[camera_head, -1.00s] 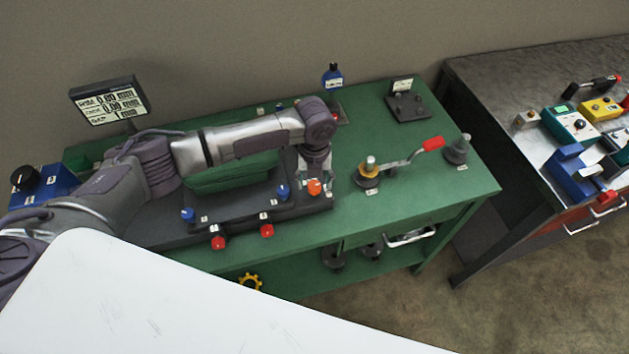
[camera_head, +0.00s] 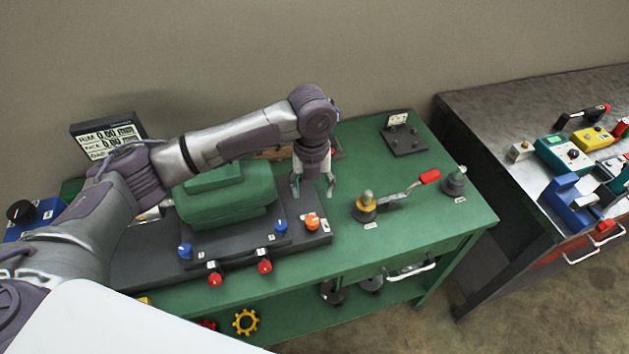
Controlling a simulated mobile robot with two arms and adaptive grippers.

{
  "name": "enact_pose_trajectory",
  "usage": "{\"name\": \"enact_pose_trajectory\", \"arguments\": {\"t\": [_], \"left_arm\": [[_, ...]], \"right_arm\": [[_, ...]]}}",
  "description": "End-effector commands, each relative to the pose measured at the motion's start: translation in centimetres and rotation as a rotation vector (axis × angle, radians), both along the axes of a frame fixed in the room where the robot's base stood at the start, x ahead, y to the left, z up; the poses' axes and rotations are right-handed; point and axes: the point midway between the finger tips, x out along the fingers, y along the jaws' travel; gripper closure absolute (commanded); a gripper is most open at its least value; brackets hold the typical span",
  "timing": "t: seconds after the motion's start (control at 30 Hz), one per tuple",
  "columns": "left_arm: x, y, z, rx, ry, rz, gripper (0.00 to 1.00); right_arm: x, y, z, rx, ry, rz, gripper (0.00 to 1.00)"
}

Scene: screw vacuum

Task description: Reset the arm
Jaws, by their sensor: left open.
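My left arm comes in from the left and reaches across the green table (camera_head: 420,225). My left gripper (camera_head: 313,192) points down with its fingers apart and nothing visible between them. It is above the back right part of the black base plate (camera_head: 130,262), behind the orange knob (camera_head: 312,221) and clear of it. The green machine block (camera_head: 225,200) is to the left of the gripper, partly behind my arm. My right gripper does not show.
A lever with a red handle (camera_head: 429,177) stands right of the plate. Blue knobs (camera_head: 281,227) and red knobs (camera_head: 264,267) line its front. A display (camera_head: 108,137) stands behind my arm. A metal bench (camera_head: 500,110) with several devices is at right.

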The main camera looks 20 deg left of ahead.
Motion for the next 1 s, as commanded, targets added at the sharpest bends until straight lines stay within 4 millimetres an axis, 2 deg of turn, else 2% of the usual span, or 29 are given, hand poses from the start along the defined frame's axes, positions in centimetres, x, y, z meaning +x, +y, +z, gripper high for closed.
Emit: {"name": "enact_pose_trajectory", "arguments": {"t": [0.27,0.37,0.47,0.6,0.73,0.87,1.0], "left_arm": [[-0.3,-0.4,-0.4,-0.006,0.0,0.011,0.39],[-1.8,-2.0,-1.7,-0.038,-0.002,0.07,0.39],[-4.4,-4.7,-3.7,-0.108,-0.006,0.21,0.39],[-8.6,-8.2,-5.6,-0.242,-0.004,0.537,0.39],[-11.9,-9.3,-6.4,-0.356,0.023,0.921,0.39],[-14.9,-8.0,-6.9,-0.432,0.057,1.356,0.39],[-17.5,-5.0,-7.4,-0.461,0.065,1.756,0.39]], "right_arm": [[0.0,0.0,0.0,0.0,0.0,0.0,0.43],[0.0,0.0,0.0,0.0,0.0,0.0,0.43],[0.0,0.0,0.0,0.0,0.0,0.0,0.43],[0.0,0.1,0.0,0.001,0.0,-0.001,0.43],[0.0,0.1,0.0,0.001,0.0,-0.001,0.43],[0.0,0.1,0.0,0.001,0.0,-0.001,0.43],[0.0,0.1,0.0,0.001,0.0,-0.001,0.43]]}}
